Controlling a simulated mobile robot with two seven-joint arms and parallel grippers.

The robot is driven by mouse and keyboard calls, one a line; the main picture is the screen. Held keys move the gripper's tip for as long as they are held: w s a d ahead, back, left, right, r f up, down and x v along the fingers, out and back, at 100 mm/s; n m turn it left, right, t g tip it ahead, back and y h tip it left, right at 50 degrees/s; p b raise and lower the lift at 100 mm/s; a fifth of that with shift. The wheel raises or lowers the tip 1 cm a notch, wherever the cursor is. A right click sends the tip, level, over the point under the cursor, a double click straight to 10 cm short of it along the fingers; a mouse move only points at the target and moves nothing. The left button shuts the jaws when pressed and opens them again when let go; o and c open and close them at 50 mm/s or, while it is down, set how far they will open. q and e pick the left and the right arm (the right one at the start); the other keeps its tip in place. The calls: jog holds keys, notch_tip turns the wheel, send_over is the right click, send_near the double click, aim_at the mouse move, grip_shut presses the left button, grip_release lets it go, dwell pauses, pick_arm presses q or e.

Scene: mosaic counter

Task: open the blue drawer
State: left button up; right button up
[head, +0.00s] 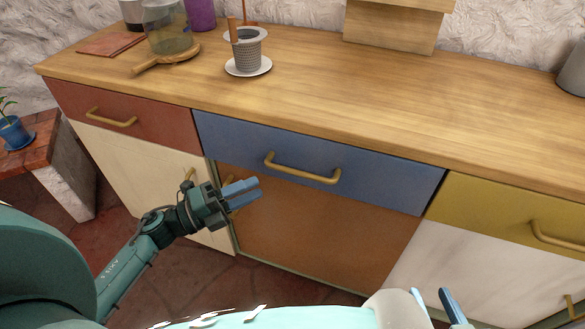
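The blue drawer (225,138) is in the middle of the counter front and looks closed, flush with its neighbours. Its brass bar handle (302,174) runs across the middle of its front. My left gripper (259,188) is below and left of this handle, apart from it, in front of the cabinet. Its two blue fingers point right and lie close together; I cannot tell how far apart they are. My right gripper (430,293) is at the bottom edge, below and right of the blue drawer, with its fingers apart and nothing seen between them.
A red drawer (165,122) is left of the blue one and a yellow drawer (480,205) right. An orange-brown panel (320,230) lies below. A mesh strainer cup (246,52), a glass jar (168,32) and a board stand on the wooden countertop (340,85).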

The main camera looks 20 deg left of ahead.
aim_at(294, 171)
pick_arm(q)
jog(key=x, duration=1)
jog(key=shift+w+d, duration=0.25)
jog(key=shift+w, duration=0.05)
jog(key=shift+c, duration=0.5)
grip_shut()
